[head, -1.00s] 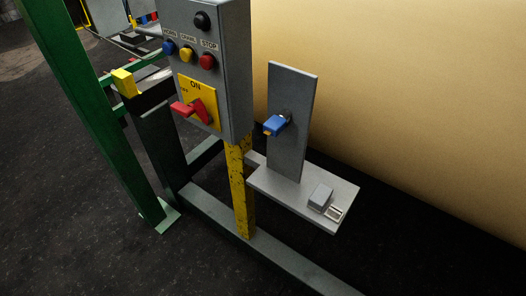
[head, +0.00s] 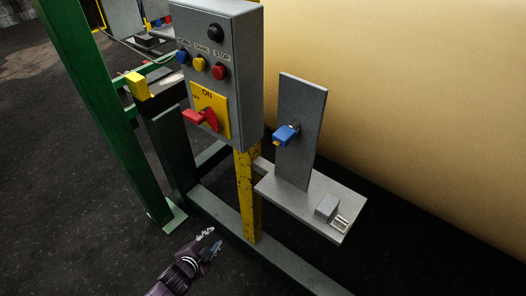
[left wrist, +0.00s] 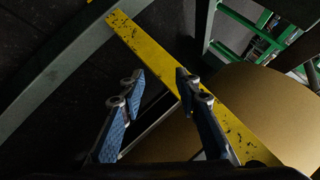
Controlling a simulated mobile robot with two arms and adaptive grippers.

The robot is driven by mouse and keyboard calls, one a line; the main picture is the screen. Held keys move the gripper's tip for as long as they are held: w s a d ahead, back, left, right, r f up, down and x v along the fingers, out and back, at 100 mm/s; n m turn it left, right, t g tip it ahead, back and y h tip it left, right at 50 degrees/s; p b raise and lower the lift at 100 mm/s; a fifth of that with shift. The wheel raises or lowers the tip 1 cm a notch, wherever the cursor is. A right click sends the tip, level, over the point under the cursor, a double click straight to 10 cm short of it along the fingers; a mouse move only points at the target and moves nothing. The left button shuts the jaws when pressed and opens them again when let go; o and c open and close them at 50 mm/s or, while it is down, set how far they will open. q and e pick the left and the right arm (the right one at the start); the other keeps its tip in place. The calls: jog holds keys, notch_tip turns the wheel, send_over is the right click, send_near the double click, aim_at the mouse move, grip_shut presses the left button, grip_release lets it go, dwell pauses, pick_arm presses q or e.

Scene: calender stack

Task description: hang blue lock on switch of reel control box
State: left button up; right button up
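The blue lock (head: 286,134) hangs on the upright grey plate (head: 301,112) to the right of the control box. The reel control box (head: 219,72) is grey, with a red rotary switch (head: 204,119) on a yellow plate marked ON. My left gripper (head: 213,243) is low in the head view, below the box and apart from the lock. In the left wrist view its two blue-padded fingers (left wrist: 156,92) are spread with nothing between them. The lock is not visible in that wrist view. My right gripper is not in view.
A yellow post (head: 248,195) carries the box; it crosses behind the fingers in the wrist view (left wrist: 190,85). A grey shelf (head: 275,187) holds a small grey block (head: 326,206). A green frame (head: 100,110) stands left, and a large tan roll (head: 420,110) fills the right.

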aim_at(277, 143)
pick_arm(q)
jog(key=w+d+r+m+t+h, duration=0.1)
jog(key=w+d+r+m, duration=0.15)
jog(key=r, duration=0.55)
jog(key=w+d+r+m+t+h+p, duration=0.15)
jog(key=d+r, duration=0.25)
jog(key=r, duration=0.4)
jog(key=w+d+r+m+t+h+b, duration=0.1)
jog(key=w+d+r+m, duration=0.15)
jog(key=r, duration=0.65)
jog(key=s+d+r+m+t+h+p, duration=0.1)
jog(key=s+d+r+m+h, duration=0.2)
jog(key=r, duration=0.6)
jog(key=s+d+r+m+h, duration=0.25)
jog(key=d+r, duration=0.25)
jog(key=r, duration=0.3)
jog(key=shift+m+y, duration=0.3)
jog(key=x, duration=0.4)
jog(key=shift+d+r+p, duration=0.2)
jog(key=shift+d+p, duration=0.1)
jog(key=shift+d, duration=0.1)
jog(key=shift+x, duration=1.1)
jog(key=shift+c, duration=0.2)
grip_shut()
